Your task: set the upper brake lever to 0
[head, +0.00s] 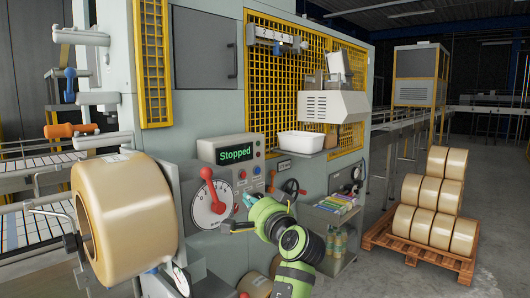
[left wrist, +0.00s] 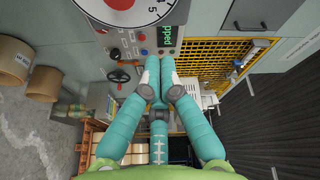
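A white round dial (head: 212,204) with a red ball-ended lever (head: 207,174) is on the front of the grey machine. The lever points up and slightly left; the scale figures are too small to read in the head view. The dial (left wrist: 122,8) is cut off at the top edge of the left wrist view. My left gripper (head: 243,212) is just right of the dial and apart from the red lever. In the left wrist view its teal fingers (left wrist: 159,68) are drawn together with nothing seen between them. My right gripper is not in view.
A display reading "Stopped" (head: 235,153) and buttons are above and right of the dial. A black handwheel (head: 291,187) is farther right. A large tan tape roll (head: 125,217) projects at the left. A pallet (head: 421,247) of rolls stands at the right.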

